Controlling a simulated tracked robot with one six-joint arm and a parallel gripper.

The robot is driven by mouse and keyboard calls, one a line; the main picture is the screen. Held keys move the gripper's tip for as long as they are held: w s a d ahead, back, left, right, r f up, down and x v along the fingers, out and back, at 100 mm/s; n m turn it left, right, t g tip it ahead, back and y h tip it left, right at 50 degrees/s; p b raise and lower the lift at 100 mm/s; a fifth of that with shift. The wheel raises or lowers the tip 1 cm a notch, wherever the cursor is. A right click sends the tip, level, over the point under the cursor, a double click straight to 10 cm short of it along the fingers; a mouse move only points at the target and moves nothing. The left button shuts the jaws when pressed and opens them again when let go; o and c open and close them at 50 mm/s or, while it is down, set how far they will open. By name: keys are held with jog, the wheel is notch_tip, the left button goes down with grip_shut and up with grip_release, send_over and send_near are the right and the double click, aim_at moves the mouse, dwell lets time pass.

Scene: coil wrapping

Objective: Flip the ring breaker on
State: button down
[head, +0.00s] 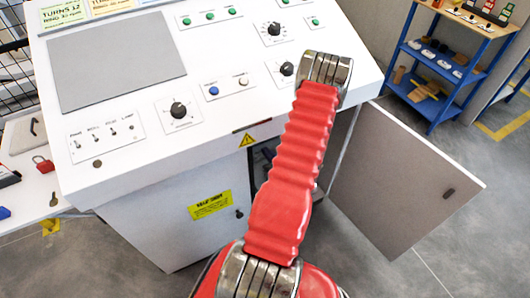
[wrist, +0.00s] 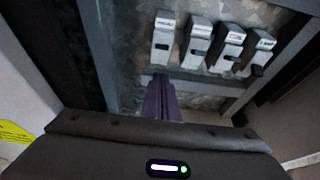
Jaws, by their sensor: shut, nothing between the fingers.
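Several grey breakers stand in a row inside the cabinet in the wrist view. The leftmost breaker (wrist: 163,36) is nearest my gripper, with more breakers to its right, including the rightmost breaker (wrist: 259,46), which has a dark knob low on it. Their labels are too small to read, so I cannot tell which is the ring breaker. My gripper (wrist: 161,82) shows as purple fingers, shut and empty, below the leftmost breaker; I cannot tell whether they touch it. In the head view my arm hides the gripper and breakers.
The white console (head: 140,150) has its cabinet door (head: 400,185) swung open to the right. Metal cabinet framing (wrist: 97,50) is close on the left in the wrist view. A blue shelf (head: 440,75) stands at the back right. Grey floor is clear beyond the door.

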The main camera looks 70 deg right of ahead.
jog(key=s+a+r, duration=0.3)
jog(key=s+r, duration=0.1)
jog(key=r, duration=0.1)
jog(key=shift+r, duration=0.3)
jog(key=shift+a, duration=0.15)
jog(key=shift+s, duration=0.1)
dwell(0.4)
